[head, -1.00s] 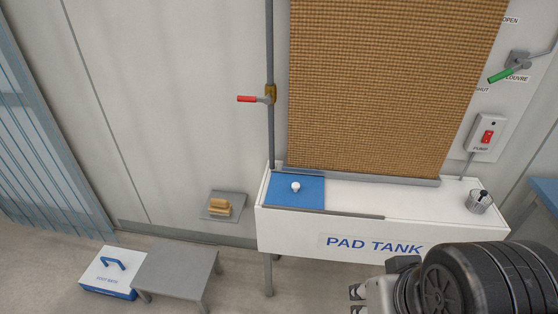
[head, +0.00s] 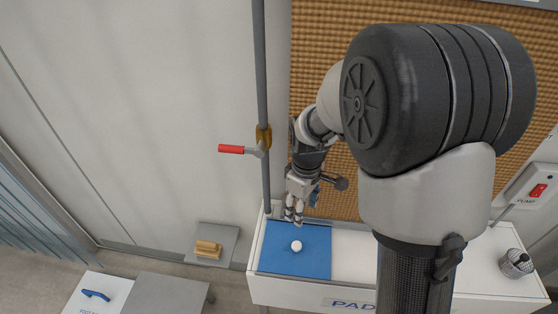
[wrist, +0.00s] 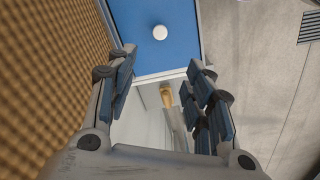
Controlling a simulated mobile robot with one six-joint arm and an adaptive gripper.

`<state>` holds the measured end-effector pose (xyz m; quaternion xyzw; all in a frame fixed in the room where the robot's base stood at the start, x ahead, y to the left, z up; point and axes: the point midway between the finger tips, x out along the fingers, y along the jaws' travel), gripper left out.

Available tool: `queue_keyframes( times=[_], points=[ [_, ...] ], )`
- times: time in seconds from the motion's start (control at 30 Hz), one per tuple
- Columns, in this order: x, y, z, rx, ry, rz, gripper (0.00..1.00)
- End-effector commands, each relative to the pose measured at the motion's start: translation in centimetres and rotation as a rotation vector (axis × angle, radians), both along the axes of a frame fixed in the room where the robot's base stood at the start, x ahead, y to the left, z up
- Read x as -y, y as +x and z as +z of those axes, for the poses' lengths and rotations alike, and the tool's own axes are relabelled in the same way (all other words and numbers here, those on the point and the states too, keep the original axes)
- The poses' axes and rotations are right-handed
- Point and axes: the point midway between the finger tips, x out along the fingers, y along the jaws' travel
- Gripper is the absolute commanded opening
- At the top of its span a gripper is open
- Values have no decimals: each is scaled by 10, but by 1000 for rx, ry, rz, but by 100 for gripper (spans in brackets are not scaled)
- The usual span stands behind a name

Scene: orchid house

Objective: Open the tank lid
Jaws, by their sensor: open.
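The tank lid (head: 279,264) is a flat blue panel with a round white knob (head: 296,246), lying on the left end of the white tank (head: 420,283). It looks closed. In the wrist view the lid (wrist: 150,50) and knob (wrist: 160,32) show beyond the fingers. My gripper (head: 294,211) is above the back edge of the lid, close to the knob and apart from it. In the wrist view my gripper (wrist: 160,75) has its fingers spread with nothing between them.
A woven brown pad (head: 315,150) rises behind the tank. A grey pipe with a red-handled valve (head: 231,149) stands left of it. A metal cup (head: 515,264) is on the tank's right end. A grey stool (head: 165,296) and a white box with a blue handle (head: 95,294) are at lower left.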

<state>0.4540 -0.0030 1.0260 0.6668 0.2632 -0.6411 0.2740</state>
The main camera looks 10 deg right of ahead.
Motion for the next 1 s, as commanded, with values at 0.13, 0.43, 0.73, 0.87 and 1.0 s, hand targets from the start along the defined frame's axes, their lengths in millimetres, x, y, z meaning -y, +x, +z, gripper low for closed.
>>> queue_keyframes(
  times=[0.13,0.43,0.73,0.87,1.0],
  points=[
    [0,9,-24,-35,-1,65,48],
    [0,11,-63,-45,-1,86,48],
    [0,10,-129,-45,-2,85,48],
    [0,10,-157,-45,-2,85,48],
    [1,10,-182,-44,-2,85,48]
  ],
)
